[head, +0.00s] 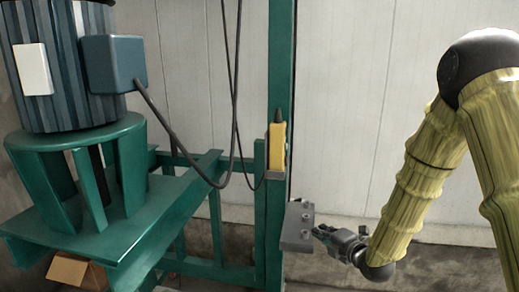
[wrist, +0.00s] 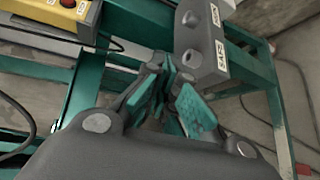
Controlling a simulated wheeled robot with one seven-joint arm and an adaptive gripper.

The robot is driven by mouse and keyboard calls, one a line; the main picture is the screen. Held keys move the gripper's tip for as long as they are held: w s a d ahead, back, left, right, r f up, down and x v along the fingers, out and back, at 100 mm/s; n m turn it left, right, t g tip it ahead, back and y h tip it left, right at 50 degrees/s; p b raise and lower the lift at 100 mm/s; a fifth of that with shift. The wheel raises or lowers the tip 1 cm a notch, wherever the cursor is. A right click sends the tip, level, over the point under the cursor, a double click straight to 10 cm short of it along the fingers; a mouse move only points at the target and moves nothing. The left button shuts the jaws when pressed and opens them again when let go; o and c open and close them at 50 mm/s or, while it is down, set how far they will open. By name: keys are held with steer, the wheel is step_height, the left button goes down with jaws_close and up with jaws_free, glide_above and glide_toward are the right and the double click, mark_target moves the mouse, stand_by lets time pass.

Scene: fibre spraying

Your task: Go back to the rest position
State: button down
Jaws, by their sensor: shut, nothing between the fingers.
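My gripper (head: 330,234) is at the end of my arm, at the lower middle of the head view, with its fingers pointing left toward a grey box (head: 297,226) on the green post. In the wrist view my gripper (wrist: 172,85) shows teal finger pads close together, with nothing between them. The same grey box, with white labels, stands just beyond and to the right of the fingers in the wrist view (wrist: 203,45). I cannot tell whether the fingertips touch it.
A green frame (head: 281,90) rises beside the grey box. A yellow control box (head: 277,146) is fixed to it, with black cables hanging nearby. A large motor (head: 65,65) stands on a green stand at the left. A pale wall (head: 350,90) is behind.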

steer(key=s+d+f+m+g+h, duration=0.1)
steer(key=s+f+m+g+h, duration=0.15)
steer(key=s+f+m, duration=0.75)
steer(key=s+f+m+g+h, duration=0.2)
steer(key=s+f+m+g, duration=0.2)
steer(key=s+f, duration=1.05)
steer(key=s+d+f+m+g+h, duration=0.1)
steer(key=s+f+m+g, duration=0.2)
steer(key=s, duration=0.9)
steer(key=s+f+m+g, duration=0.4)
steer(key=s+f+m, duration=0.4)
steer(key=s, duration=0.5)
steer(key=shift+d+f+h, duration=0.35)
steer(key=shift+f, duration=0.25)
